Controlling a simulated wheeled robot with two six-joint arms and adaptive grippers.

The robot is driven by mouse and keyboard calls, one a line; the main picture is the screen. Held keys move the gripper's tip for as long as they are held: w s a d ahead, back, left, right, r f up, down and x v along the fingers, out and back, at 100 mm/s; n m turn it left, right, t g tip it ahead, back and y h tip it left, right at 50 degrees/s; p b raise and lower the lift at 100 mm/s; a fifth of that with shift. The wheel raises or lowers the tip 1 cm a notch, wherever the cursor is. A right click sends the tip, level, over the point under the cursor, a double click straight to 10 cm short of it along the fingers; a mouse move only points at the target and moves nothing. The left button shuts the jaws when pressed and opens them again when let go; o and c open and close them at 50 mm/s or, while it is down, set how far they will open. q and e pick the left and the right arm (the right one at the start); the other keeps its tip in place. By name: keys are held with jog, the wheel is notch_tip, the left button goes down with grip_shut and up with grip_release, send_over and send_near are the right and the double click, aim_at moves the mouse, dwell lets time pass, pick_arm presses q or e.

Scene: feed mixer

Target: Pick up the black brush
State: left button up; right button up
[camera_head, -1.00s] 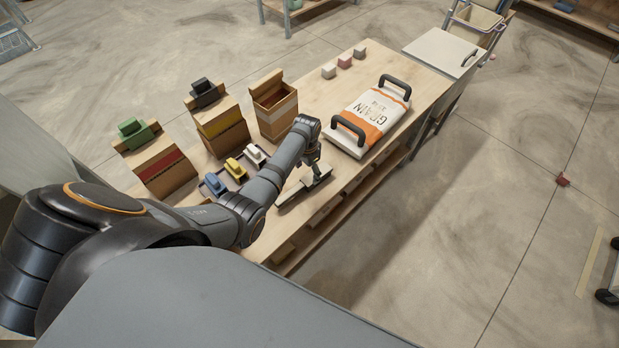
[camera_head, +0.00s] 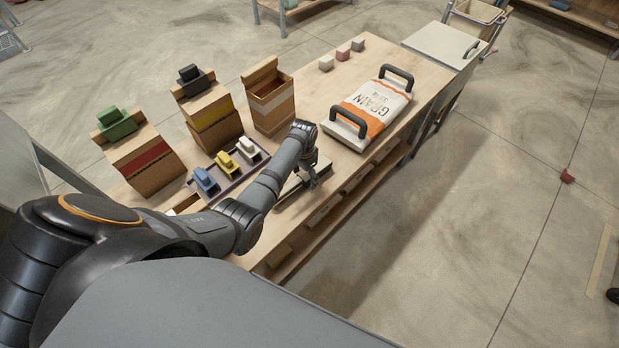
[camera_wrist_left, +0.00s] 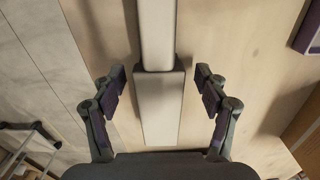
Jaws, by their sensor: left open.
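A long, pale grey tool with a dark lower edge (camera_head: 290,188) lies on the workbench under my left gripper. I see no clearly black brush; this tool looks brush-like, with a narrow handle and a wider block. In the left wrist view, the pale tool (camera_wrist_left: 158,110) runs between the fingers. My left gripper (camera_wrist_left: 161,90) is open, one finger on each side of it, with a visible gap on both sides. In the head view, my left gripper (camera_head: 313,178) covers part of the tool. My right gripper is not in view.
A grain bag (camera_head: 368,110) with black handles lies right of my arm. Boxes with red (camera_head: 146,160), yellow (camera_head: 211,118) and brown (camera_head: 268,100) fronts stand behind. A dark tray (camera_head: 232,183) holds blue, yellow and white pieces. Small blocks (camera_head: 343,53) sit at the far edge.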

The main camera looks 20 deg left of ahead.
pick_arm(q)
jog(key=shift+s+r, duration=0.1)
jog(key=c, duration=1.5)
jog(key=shift+o, duration=0.2)
jog(key=shift+r, duration=0.1)
